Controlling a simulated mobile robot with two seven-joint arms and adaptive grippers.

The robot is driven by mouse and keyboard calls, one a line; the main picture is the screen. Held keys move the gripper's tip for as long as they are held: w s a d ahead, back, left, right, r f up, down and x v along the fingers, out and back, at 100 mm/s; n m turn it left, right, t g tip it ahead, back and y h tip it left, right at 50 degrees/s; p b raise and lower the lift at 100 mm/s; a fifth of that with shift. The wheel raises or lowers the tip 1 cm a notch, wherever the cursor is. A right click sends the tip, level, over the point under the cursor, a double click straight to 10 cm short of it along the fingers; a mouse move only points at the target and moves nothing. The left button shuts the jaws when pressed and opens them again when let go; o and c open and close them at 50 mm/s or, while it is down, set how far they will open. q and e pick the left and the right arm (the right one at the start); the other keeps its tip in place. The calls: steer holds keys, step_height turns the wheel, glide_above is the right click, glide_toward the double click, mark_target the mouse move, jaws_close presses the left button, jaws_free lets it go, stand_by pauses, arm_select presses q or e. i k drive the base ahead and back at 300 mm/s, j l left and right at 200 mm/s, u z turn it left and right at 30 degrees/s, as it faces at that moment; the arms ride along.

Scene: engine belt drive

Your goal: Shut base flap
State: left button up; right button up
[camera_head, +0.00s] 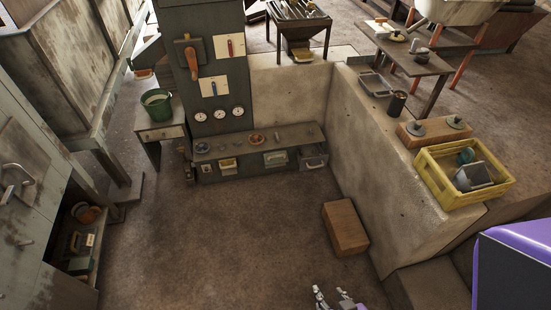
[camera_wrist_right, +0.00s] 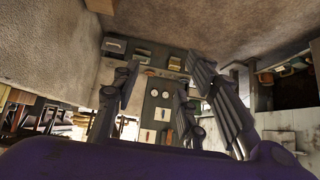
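The grey control cabinet (camera_head: 213,100) stands at the back, with a low base unit (camera_head: 240,150) running right from its foot. Small pale fronts with handles line this base, and a grey one (camera_head: 313,161) at its right end seems to stand out from the face. I cannot tell for sure which is the base flap or how far it is open. My right gripper (camera_head: 332,296) is at the bottom edge, far in front of the base. Its fingers (camera_wrist_right: 163,75) are spread and empty in the wrist view, where the base (camera_wrist_right: 150,50) appears upside down. My left gripper is out of view.
The floor (camera_head: 240,225) before the base is clear. A brown box (camera_head: 345,227) lies by the concrete wall (camera_head: 380,160) at right. A yellow crate (camera_head: 464,200) sits on that wall. Grey cabinets (camera_head: 35,170) with an open lower shelf stand at left, and a green bucket (camera_head: 156,106) stands on a stand.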

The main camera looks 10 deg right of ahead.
mark_target(271, 157)
steer(key=i+z, duration=0.35)
steer(key=i, duration=0.15)
steer(key=i+j+z, duration=0.25)
steer(key=i+z, duration=0.15)
steer(key=i+j+z, duration=0.35)
steer(key=i, duration=0.2)
